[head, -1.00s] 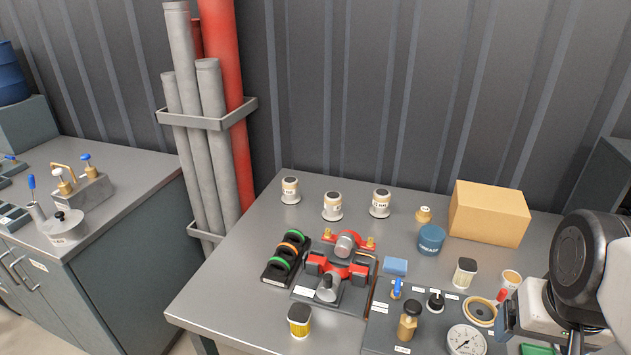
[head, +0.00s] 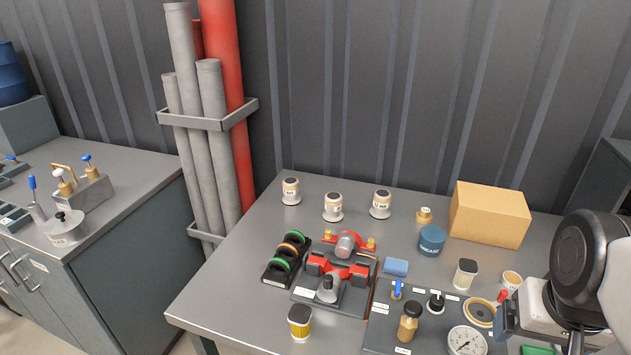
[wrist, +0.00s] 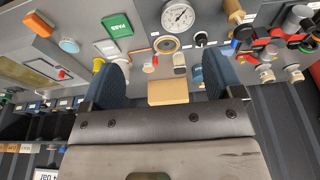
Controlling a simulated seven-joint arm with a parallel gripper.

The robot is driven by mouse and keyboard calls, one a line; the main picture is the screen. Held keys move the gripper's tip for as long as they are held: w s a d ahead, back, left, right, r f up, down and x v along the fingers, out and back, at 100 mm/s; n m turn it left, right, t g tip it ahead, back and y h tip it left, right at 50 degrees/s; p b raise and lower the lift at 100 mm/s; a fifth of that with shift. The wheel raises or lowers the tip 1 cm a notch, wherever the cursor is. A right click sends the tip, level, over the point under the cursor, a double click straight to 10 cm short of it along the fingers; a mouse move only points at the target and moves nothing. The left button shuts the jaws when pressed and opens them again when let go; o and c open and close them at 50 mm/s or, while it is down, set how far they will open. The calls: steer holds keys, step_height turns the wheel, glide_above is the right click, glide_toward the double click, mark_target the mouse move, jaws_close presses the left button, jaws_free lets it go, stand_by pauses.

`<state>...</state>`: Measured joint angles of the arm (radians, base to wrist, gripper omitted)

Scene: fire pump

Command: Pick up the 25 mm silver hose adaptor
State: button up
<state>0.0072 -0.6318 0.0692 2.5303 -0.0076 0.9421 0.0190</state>
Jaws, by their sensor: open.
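Three short pale cylinders with dark tops and silver flanged bases stand along the back of the bench in the head view: left (head: 291,191), middle (head: 333,207) and right (head: 381,204). They look like hose adaptors. Their labels are too small to read, so I cannot tell which is the 25 mm one. They also show at the right of the wrist view, one of them at its left end (wrist: 265,74). My gripper (wrist: 160,63) is open, its two blue-padded fingers apart with nothing held. It is at the right of the bench, well away from the cylinders.
A cardboard box (head: 489,214) and a blue tin (head: 431,240) stand right of the cylinders. A red valve assembly (head: 338,268) and a rack of coloured rings (head: 286,259) lie in front. A gauge (head: 466,341) sits on a grey panel. The bench's left part is clear.

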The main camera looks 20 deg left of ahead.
steer(key=w+a+r+m+y, duration=0.35)
steer(key=w+a, duration=0.65)
steer(key=w, duration=0.4)
steer(key=m+g+y, duration=0.1)
steer(key=m+y, duration=0.9)
steer(key=m, duration=0.6)
glide_above(291, 191)
steer(key=w+d, duration=0.2)
steer(key=f, duration=1.3)
steer(key=shift+a+f, duration=0.2)
steer(key=shift+f, duration=0.2)
steer(key=shift+f, duration=0.1)
steer(key=shift+f, duration=1.7)
